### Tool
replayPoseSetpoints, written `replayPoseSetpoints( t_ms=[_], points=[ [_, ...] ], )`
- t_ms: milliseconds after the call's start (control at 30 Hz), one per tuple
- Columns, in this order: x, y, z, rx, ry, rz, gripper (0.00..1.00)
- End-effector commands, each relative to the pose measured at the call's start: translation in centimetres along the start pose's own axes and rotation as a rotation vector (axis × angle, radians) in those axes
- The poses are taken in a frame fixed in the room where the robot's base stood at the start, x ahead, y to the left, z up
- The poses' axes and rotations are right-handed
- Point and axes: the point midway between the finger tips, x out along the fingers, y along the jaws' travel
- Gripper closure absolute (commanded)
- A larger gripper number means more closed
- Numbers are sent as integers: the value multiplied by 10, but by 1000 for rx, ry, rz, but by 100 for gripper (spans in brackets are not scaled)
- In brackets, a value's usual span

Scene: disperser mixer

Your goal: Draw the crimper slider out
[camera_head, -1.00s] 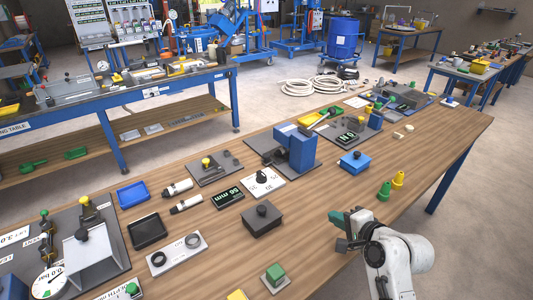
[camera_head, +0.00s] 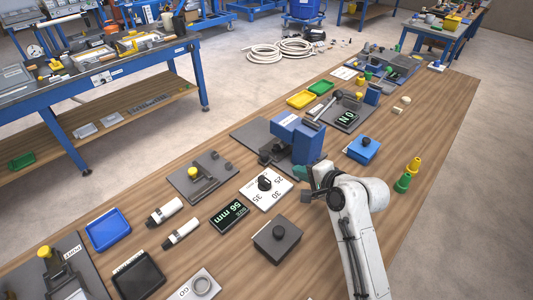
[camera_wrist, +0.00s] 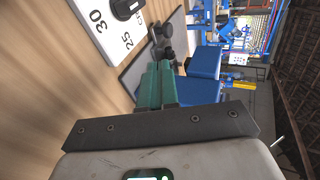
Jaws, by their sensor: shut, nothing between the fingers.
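A blue block-shaped machine (camera_head: 296,138) stands on a dark grey plate (camera_head: 249,128) on the wooden bench; I take it for the crimper. Small dark knobs (camera_head: 265,159) sit at its near left side. They also show in the wrist view as dark knobs (camera_wrist: 166,44), just beyond my fingertips. I cannot tell which part is the slider. My gripper (camera_head: 316,174) is shut and empty, close to the machine's near right side. In the wrist view its green fingers (camera_wrist: 157,86) lie together, pointing toward the knobs and the blue body (camera_wrist: 207,62).
A white dial card (camera_head: 265,188) and a "56 mm" display (camera_head: 229,216) lie left of my gripper. A grey box with a black knob (camera_head: 278,238) stands nearer.

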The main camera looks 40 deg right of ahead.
Motion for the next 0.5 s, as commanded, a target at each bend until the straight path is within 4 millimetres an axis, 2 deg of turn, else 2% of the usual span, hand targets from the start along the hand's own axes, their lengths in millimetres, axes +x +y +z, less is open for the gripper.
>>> replayPoseSetpoints(
  t_ms=[167,500],
  points=[
    [23,-1,0,-1,-2,1,100],
    [86,-1,0,-1,-1,2,100]
  ],
)
